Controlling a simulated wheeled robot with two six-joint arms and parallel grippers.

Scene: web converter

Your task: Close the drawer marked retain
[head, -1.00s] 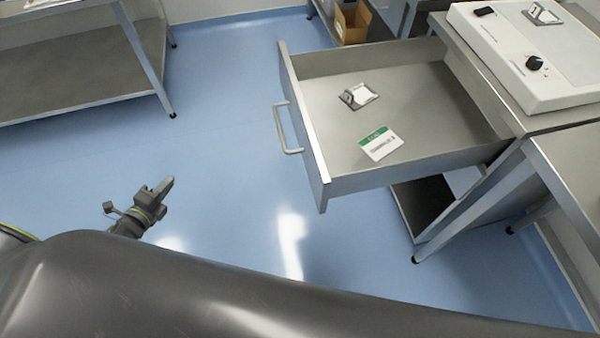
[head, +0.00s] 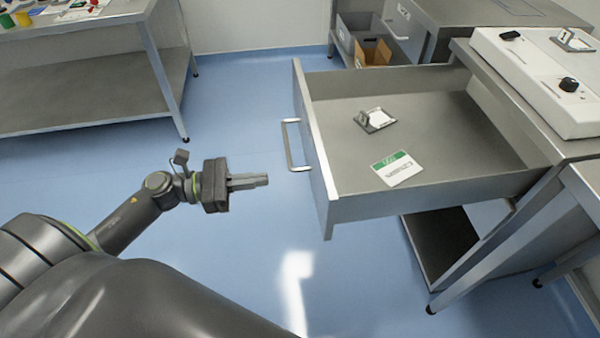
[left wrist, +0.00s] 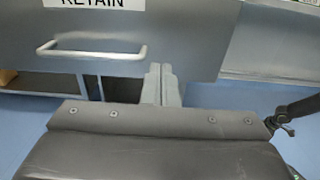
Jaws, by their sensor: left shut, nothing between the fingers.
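The retain drawer (head: 440,120) is pulled far out of the steel bench in the head view, its inside open to view. Its front panel (head: 312,150) faces left and carries a bar handle (head: 289,146). In the left wrist view the front has a label reading RETAIN (left wrist: 96,3) above the handle (left wrist: 92,51). My left gripper (head: 266,180) is shut and empty, pointing right towards the drawer front, apart from it and a little below and left of the handle. In the left wrist view its fingers (left wrist: 161,75) show right of the handle. My right gripper is not seen.
A metal clip holder (head: 374,120) and a green-and-white card (head: 397,168) lie in the drawer. A white device (head: 540,80) stands on the bench. Another steel table (head: 80,80) is at the back left. The blue floor left of the drawer is clear.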

